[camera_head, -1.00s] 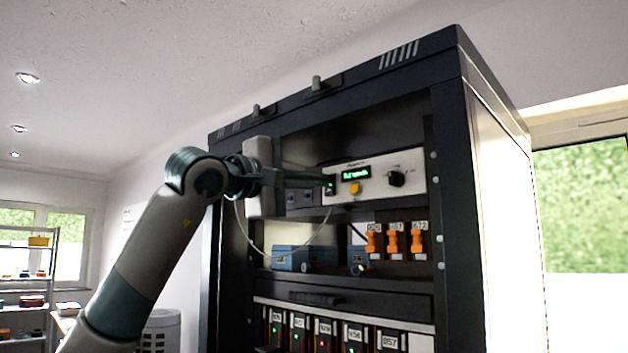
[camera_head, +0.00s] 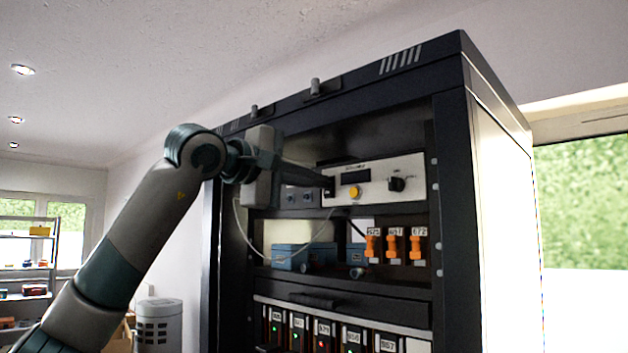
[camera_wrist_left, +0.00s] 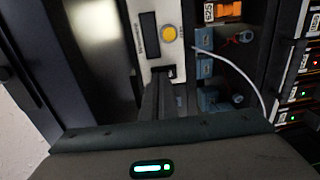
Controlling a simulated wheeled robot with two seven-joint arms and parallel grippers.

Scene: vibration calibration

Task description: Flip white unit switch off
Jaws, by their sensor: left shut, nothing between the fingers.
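The white unit (camera_head: 374,189) sits in the upper bay of the black rack, with a dark display (camera_head: 355,177), a yellow button (camera_head: 354,192) and a black knob (camera_head: 397,184). My left gripper (camera_head: 322,181) is shut and empty, its fingertips at the left end of the unit's front. The black switch (camera_head: 329,191) shows there, partly hidden by the fingers. In the left wrist view the shut fingers (camera_wrist_left: 160,82) reach the switch (camera_wrist_left: 171,72), close to the white panel (camera_wrist_left: 146,12). I cannot tell whether they touch it. My right gripper is not in view.
Orange switches (camera_head: 395,246) and blue boxes (camera_head: 303,257) lie below the unit. A thin cable (camera_head: 238,222) loops under my left gripper. The rack's right post (camera_head: 451,190) and top edge (camera_head: 350,90) frame the bay.

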